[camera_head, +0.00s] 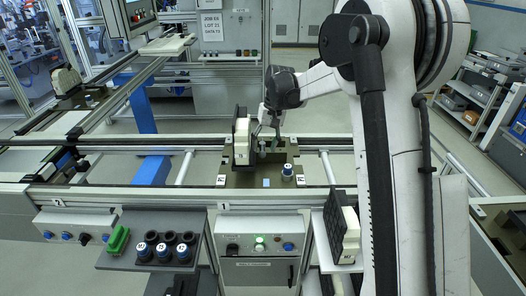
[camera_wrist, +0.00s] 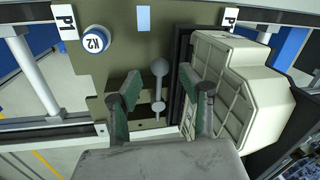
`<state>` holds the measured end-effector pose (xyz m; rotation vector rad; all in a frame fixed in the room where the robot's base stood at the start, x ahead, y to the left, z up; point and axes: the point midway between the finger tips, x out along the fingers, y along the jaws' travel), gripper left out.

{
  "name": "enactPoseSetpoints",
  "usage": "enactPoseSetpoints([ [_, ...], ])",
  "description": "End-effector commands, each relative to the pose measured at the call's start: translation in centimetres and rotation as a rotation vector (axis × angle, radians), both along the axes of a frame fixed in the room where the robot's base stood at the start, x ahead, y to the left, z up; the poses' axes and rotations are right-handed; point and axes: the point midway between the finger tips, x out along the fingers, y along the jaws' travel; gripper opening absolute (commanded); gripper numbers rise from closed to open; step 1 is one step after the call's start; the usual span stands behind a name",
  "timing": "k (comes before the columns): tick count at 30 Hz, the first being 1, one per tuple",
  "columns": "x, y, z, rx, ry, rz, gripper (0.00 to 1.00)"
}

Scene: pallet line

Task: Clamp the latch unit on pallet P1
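Pallet P1 (camera_head: 240,181) is an olive plate on the line in the middle of the head view; its labelled end is at the top of the wrist view (camera_wrist: 102,60). The latch unit (camera_head: 242,137), a cream ribbed housing on a black plate, stands on the pallet and fills the right of the wrist view (camera_wrist: 248,95). A grey clamp lever (camera_wrist: 159,85) with round ends is beside it. My gripper (camera_wrist: 163,103) points down with its green-padded fingers apart, one on each side of the lever in the picture. I cannot tell whether they touch anything.
A blue-and-white capped part (camera_wrist: 95,41) sits near the pallet's corner. A rack (camera_head: 178,224) with several capped parts and a green block (camera_head: 118,239) stands front left. Another cream-and-black unit (camera_head: 344,228) stands front right. A control box (camera_head: 260,243) is below the pallet.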

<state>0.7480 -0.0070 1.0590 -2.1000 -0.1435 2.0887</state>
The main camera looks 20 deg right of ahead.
Motion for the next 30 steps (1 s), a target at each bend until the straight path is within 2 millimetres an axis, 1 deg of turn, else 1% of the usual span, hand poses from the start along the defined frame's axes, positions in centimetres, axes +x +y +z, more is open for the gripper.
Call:
enactPoseSetpoints([
  [3, 0.1, 0.3, -1.5, 0.000, 0.000, 0.000, 0.39],
  [7, 0.0, 0.5, -2.5, 0.000, 0.000, 0.000, 0.39],
  [11, 0.0, 0.6, -2.9, 0.000, 0.000, 0.000, 0.39],
  [18, 0.0, 0.6, -3.0, 0.000, 0.000, 0.000, 0.39],
  [27, 0.0, 0.6, -2.9, 0.000, 0.000, 0.000, 0.00],
  [30, 0.0, 0.6, -2.9, 0.000, 0.000, 0.000, 0.00],
])
